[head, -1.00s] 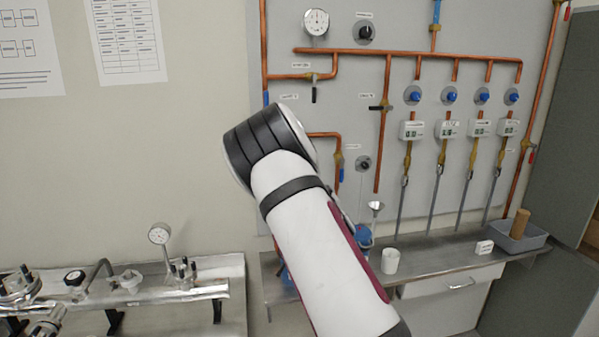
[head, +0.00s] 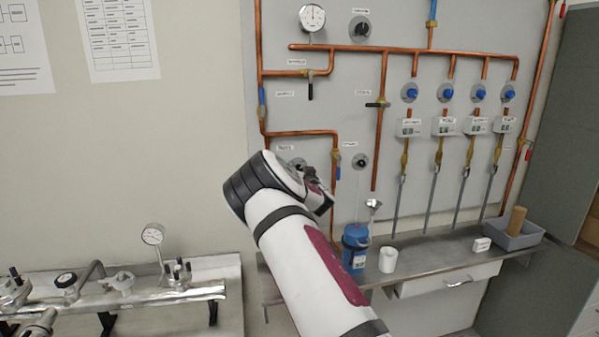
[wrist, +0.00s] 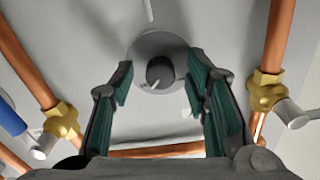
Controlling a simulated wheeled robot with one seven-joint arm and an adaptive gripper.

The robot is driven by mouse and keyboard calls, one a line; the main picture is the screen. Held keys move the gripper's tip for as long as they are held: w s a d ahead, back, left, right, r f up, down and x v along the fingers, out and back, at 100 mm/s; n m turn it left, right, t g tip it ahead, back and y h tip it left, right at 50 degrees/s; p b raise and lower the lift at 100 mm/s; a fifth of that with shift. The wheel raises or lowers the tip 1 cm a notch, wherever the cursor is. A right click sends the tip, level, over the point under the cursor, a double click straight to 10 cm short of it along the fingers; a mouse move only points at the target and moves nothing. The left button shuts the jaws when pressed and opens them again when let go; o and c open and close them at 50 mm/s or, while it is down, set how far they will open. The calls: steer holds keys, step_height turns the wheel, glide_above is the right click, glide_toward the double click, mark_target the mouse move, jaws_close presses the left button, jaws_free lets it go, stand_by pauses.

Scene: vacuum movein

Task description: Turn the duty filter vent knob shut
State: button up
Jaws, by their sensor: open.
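In the wrist view a dark round knob (wrist: 160,72) with a pale pointer mark sits on a grey round plate (wrist: 150,46) on the wall panel. My gripper (wrist: 160,84) is open, its two green-padded fingers on either side of the knob in the picture, with clear gaps. Contact does not show. In the head view my gripper (head: 319,194) is at the panel's lower left, its fingertips not clearly visible. A partly hidden round fitting (head: 297,163) shows just behind it, and another dark knob (head: 361,161) is to its right. The labels are too small to read.
Copper pipes (head: 320,134) with brass valves run close around my gripper, and flank it in the wrist view (wrist: 272,72). Below are a blue container (head: 355,250), a white cup (head: 388,259) and a steel shelf (head: 430,262). A gauge (head: 152,234) stands lower left.

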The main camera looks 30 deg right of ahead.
jaws_close()
steer(key=shift+n, duration=0.3)
steer(key=n, duration=0.3)
steer(key=shift+n+b, duration=0.35)
steer(key=shift+n, duration=0.05)
steer(key=n, duration=0.4)
steer(key=shift+a+n+b, duration=0.1)
steer(key=shift+n+b, duration=0.2)
steer(key=shift+b, duration=0.1)
steer(key=n, duration=0.4)
steer(key=shift+b, duration=0.35)
steer(key=n, duration=0.4)
steer(key=shift+n+b, duration=0.3)
steer(key=shift+n, duration=0.3)
